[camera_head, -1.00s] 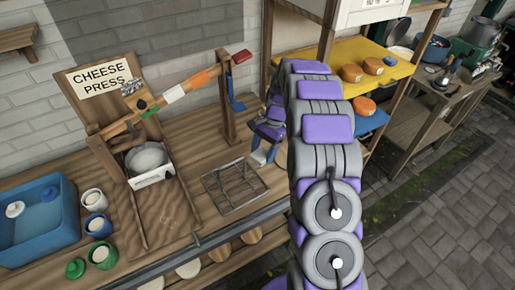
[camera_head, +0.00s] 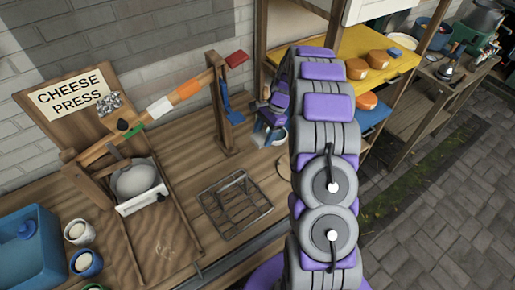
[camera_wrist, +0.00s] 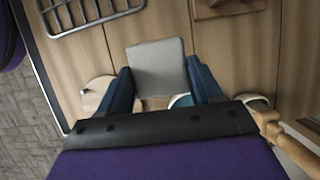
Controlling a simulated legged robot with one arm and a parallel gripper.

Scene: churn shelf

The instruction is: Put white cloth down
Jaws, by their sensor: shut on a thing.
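The white cloth (camera_wrist: 158,68) shows in the wrist view as a flat, pale grey square between the blue fingers. My gripper (camera_wrist: 161,78) is shut on it, above the wooden bench. In the head view my gripper (camera_head: 268,122) is partly hidden by my arm, near the right end of the bench beside the upright post. The cloth cannot be made out clearly there.
A wire rack (camera_head: 236,202) lies left of my gripper; it also shows in the wrist view (camera_wrist: 84,14). A pale bowl (camera_head: 281,136) and a round wooden board (camera_wrist: 96,94) are close by. The cheese press (camera_head: 138,182) stands left. The yellow shelf (camera_head: 340,70) stands right.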

